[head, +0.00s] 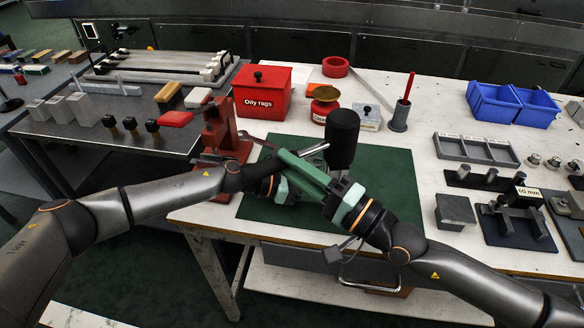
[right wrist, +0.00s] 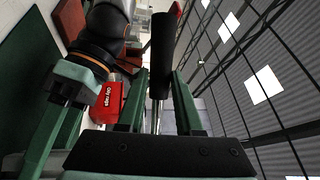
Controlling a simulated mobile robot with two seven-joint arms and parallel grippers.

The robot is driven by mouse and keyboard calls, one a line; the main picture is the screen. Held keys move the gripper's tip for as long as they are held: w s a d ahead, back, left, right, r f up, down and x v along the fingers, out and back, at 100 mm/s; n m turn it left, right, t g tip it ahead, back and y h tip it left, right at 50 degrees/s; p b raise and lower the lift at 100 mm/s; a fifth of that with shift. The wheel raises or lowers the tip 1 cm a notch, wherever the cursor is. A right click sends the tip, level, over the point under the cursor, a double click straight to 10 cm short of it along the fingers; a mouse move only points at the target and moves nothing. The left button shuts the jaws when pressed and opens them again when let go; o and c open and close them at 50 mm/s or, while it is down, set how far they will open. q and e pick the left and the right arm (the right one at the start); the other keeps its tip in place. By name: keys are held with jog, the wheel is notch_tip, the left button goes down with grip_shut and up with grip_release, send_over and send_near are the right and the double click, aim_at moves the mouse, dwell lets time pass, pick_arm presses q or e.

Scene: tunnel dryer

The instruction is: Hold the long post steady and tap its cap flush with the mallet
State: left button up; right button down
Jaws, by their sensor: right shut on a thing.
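My right gripper (head: 292,160) reaches in from the right over the green mat (head: 392,190), its green fingers pointing up and left. In the right wrist view its fingers (right wrist: 159,85) are closed around a dark mallet (right wrist: 161,50) with a thin metal shaft. In the head view a black cylinder (head: 342,135), seemingly part of the mallet, stands above the fingers. My left gripper (head: 284,188) is low over the mat, close beside the right one; its fingertips are largely hidden. I cannot make out the long post or its cap for certain; a silvery bar (head: 314,149) shows behind the fingers.
A red vise-like fixture (head: 222,132) stands at the mat's left edge. Behind are a red rag box (head: 262,92), a red tin (head: 324,104) and a grey holder (head: 399,117). Blue bins (head: 510,104) and grey blocks (head: 455,211) are to the right.

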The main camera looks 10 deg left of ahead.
notch_tip(320, 180, up, 6)
jog(key=shift+f, duration=0.2)
dwell(0.3)
pick_arm(q)
jog(key=o, duration=1.3)
jog(key=shift+o, duration=0.2)
jog(key=shift+a, duration=0.1)
jog(key=v, duration=1.2)
jog(key=shift+s, duration=0.1)
pick_arm(e)
jog(key=shift+a, duration=0.1)
